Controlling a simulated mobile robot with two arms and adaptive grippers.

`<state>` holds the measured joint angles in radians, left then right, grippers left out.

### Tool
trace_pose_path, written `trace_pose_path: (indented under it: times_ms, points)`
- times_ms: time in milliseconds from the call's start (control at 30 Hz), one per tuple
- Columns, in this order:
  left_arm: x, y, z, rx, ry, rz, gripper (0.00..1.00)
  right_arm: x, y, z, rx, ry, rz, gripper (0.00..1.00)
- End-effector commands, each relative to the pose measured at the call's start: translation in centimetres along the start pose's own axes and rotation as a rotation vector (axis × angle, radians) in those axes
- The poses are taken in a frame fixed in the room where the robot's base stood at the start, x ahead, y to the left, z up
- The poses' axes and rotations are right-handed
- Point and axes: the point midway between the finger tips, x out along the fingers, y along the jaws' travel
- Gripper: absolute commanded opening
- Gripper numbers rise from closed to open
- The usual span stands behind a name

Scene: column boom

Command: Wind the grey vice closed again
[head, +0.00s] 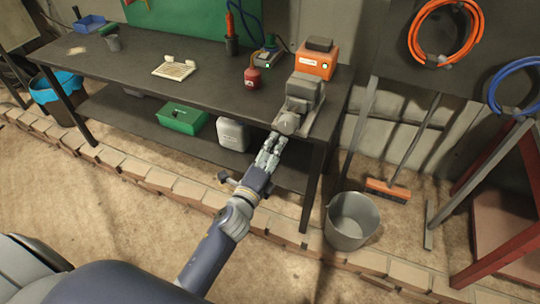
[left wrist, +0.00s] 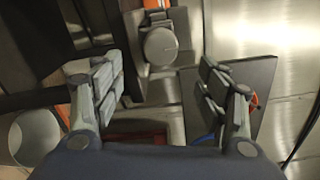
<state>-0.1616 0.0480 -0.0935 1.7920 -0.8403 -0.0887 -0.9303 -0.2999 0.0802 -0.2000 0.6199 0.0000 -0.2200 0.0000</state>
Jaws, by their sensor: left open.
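The grey vice (head: 303,92) stands at the right front end of the dark workbench (head: 200,68). Its round front knob (head: 287,123) faces me over the bench edge. My left gripper (head: 274,143) is just in front of the knob and looks apart from it. In the left wrist view my left gripper (left wrist: 162,78) has its fingers spread wide and empty. The round knob (left wrist: 160,46) lies ahead, between and beyond the fingertips. How wide the vice jaws stand apart I cannot tell. My right gripper is not in view.
A metal bucket (head: 352,220) and a broom (head: 388,190) stand on the floor to the right.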

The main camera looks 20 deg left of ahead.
Motion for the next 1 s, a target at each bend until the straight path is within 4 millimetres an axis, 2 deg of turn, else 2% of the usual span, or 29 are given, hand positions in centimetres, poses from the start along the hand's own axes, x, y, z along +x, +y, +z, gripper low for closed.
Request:
trace_pose_path:
  times_ms: [100, 233, 767, 867, 967, 1000]
  points:
    - [-1.2, 0.0, 0.0, 0.0, 0.0, 0.0, 0.67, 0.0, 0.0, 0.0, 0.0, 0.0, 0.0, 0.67]
    - [-1.8, 0.0, 0.0, 0.0, 0.0, 0.0, 0.67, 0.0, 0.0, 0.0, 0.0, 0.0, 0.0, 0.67]
    - [-1.8, 0.1, 0.0, -0.001, 0.0, 0.002, 0.67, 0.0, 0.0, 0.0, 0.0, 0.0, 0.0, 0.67]
    - [-1.9, 1.5, -0.4, -0.03, 0.007, 0.03, 0.67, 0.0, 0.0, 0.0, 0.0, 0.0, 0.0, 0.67]
    - [-2.5, 5.7, -1.5, -0.121, 0.021, 0.113, 0.67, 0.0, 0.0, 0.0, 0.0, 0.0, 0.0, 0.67]
    - [-2.9, 8.0, -2.1, -0.173, 0.025, 0.161, 0.67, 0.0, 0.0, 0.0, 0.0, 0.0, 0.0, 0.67]
